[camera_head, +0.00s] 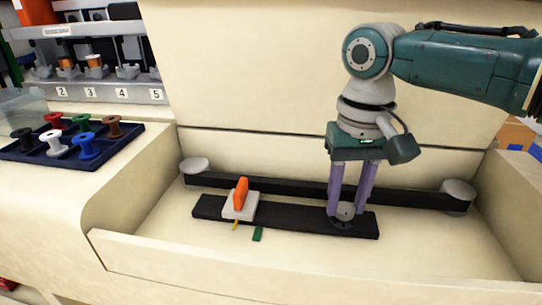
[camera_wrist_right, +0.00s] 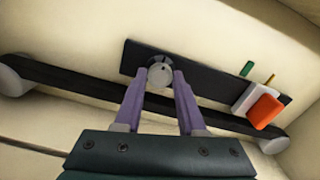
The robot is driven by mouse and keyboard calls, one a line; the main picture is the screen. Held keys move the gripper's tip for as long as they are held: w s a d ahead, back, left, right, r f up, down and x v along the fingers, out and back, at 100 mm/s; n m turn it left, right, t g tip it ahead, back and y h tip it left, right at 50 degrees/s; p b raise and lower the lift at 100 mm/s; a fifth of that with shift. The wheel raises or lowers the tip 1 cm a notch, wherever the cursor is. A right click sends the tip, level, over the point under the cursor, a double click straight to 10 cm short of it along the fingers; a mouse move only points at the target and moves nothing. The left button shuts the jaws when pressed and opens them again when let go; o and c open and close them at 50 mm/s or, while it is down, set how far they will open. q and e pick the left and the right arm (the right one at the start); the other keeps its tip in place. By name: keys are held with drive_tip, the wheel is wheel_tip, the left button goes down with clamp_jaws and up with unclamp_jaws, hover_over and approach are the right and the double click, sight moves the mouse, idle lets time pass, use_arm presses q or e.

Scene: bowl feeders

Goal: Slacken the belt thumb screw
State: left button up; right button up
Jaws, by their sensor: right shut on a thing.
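The belt thumb screw is a round grey knob (camera_head: 345,211) on the right part of a black bar (camera_head: 290,220). It also shows in the right wrist view (camera_wrist_right: 160,75). My right gripper (camera_head: 346,208) points down from above, with its two purple fingers shut on the knob's sides. In the right wrist view the fingertips (camera_wrist_right: 160,76) sit on either side of the knob. A black belt (camera_head: 300,189) runs behind the bar between two grey pulleys (camera_head: 195,165) (camera_head: 458,195). My left gripper is not in view.
A white block with an orange lever (camera_head: 240,192) sits on the bar's left part. A green mark (camera_head: 258,234) lies in front of the bar. A low cream wall (camera_head: 300,262) edges the recess. A blue tray (camera_head: 20,153) with several spools stands at left.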

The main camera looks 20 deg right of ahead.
clamp_jaws()
drive_tip(key=n+p, duration=0.2)
drive_tip(key=shift+r+n, duration=0.15)
drive_tip(key=shift+n, duration=0.15)
drive_tip(key=n+p, duration=0.1)
drive_tip(key=n, duration=0.2)
drive_tip(key=shift+n, duration=0.3)
drive_tip(key=n+p, duration=0.1)
drive_tip(key=n, duration=0.3)
drive_tip(key=shift+n, duration=0.3)
drive_tip(key=n, duration=0.5)
drive_tip(key=shift+n, duration=0.3)
